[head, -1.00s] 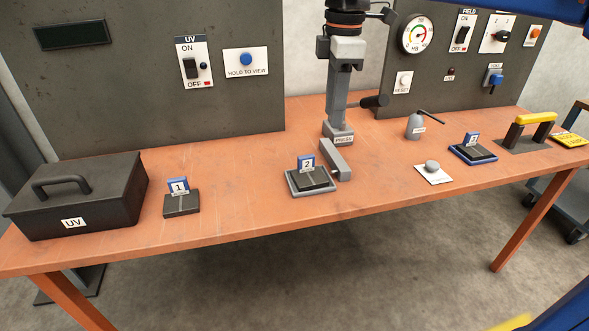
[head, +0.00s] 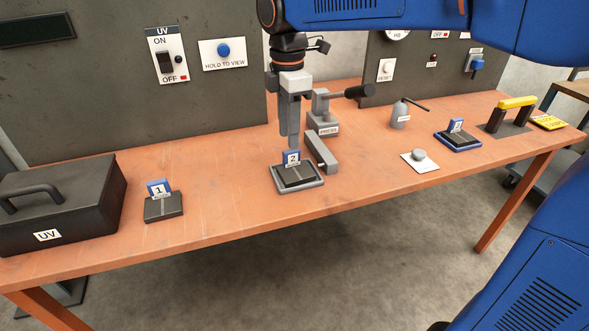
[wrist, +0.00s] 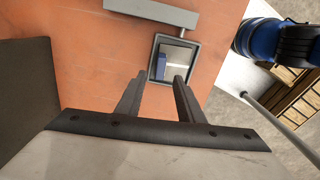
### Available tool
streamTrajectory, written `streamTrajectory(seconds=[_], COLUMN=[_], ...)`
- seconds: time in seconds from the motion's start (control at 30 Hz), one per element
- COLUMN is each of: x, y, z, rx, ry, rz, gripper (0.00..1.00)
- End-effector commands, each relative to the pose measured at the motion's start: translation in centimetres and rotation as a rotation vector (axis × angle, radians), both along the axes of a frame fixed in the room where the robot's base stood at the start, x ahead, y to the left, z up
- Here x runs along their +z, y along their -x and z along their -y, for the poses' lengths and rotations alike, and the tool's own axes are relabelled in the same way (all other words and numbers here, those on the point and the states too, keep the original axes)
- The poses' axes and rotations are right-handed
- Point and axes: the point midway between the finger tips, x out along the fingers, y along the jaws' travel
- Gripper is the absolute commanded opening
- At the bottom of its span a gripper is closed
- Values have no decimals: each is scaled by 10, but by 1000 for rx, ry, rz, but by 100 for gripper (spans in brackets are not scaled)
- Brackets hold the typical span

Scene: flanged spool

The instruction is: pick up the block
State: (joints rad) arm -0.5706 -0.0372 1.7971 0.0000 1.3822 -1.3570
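Several dark, flat blocks with numbered blue tags show in the head view. Block 1 (head: 164,208) lies bare on the table at the left. Block 2 (head: 298,176) sits in a grey tray (head: 299,189) in the middle. Another tagged block (head: 459,138) sits in a blue tray at the right. My gripper (head: 292,143) points down just behind and above block 2, apart from it. In the wrist view my gripper (wrist: 160,77) has its two fingers spread with nothing between them. Beyond them lies the grey tray (wrist: 196,60) with the blue tag (wrist: 162,66), partly hidden by a finger.
A grey press (head: 322,122) with a bar (head: 321,153) stands close right of block 2. A black UV box (head: 60,215) is at the left. The table between blocks 1 and 2 is clear.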

Motion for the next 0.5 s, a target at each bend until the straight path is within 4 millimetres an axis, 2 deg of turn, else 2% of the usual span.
streamTrajectory(seconds=[0.1, 0.27, 0.5], x=[-12, -19, -49], y=[0, 0, -2], z=[0, 1, 7], rx=[0, -1, -2], ry=[0, 0, 1], rz=[-1, 0, -2], gripper=[34, 34, 34])
